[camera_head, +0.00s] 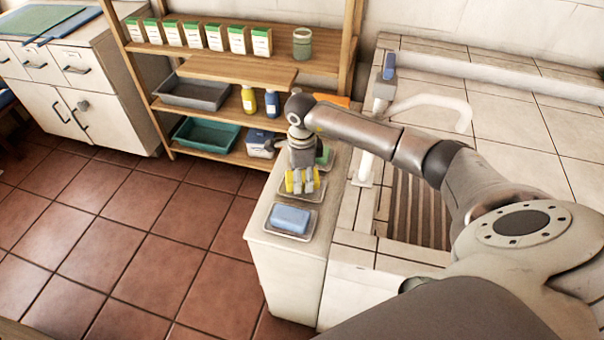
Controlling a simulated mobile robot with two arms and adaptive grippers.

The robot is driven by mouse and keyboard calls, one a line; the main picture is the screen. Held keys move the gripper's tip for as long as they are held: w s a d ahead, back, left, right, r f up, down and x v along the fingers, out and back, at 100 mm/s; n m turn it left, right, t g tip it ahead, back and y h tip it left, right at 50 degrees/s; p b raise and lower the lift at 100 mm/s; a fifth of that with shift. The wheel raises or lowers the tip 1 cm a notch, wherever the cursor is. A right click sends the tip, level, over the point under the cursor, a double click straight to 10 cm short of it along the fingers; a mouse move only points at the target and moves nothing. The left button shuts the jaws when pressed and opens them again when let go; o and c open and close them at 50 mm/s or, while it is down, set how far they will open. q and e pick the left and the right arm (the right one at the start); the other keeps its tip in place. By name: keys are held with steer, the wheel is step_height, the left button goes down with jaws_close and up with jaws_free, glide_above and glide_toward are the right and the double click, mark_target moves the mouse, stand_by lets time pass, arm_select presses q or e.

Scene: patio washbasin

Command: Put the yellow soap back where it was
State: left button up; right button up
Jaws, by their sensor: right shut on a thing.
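My right gripper (302,180) points down over the narrow white counter, shut on the yellow soap (290,182). The soap is at a middle soap dish (286,197); I cannot tell whether it touches the dish or hangs just above it. A blue soap (290,219) lies in the nearest dish (302,234). A green soap (322,153) sits in the farther dish (329,165), partly hidden by my gripper. My left gripper is not in view.
The basin with a slatted floor (408,210) and a white tap (430,104) lie right of the counter. A wooden shelf (222,62) behind holds boxes, bottles and trays. Open tiled floor (120,235) lies to the left.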

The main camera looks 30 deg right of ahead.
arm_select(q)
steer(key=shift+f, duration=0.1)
arm_select(e)
steer(key=shift+f+b, duration=0.25)
steer(key=shift+b, duration=0.1)
steer(key=o, duration=1.4)
steer(key=shift+c, duration=0.2)
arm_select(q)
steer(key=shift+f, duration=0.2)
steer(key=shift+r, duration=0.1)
arm_select(e)
steer(key=shift+r, duration=0.15)
steer(key=shift+r+p, duration=0.2)
steer(key=shift+p, duration=0.2)
step_height(320, 180, up, 7)
steer(key=p, duration=0.3)
steer(key=shift+f+p, duration=0.1)
steer(key=shift+p, duration=0.3)
steer(key=shift+s+a+r, duration=0.1)
steer(key=shift+r, duration=0.35)
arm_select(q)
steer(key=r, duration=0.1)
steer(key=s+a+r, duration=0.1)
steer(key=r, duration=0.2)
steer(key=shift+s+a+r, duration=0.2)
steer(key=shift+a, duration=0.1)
arm_select(e)
steer(key=shift+f, duration=0.1)
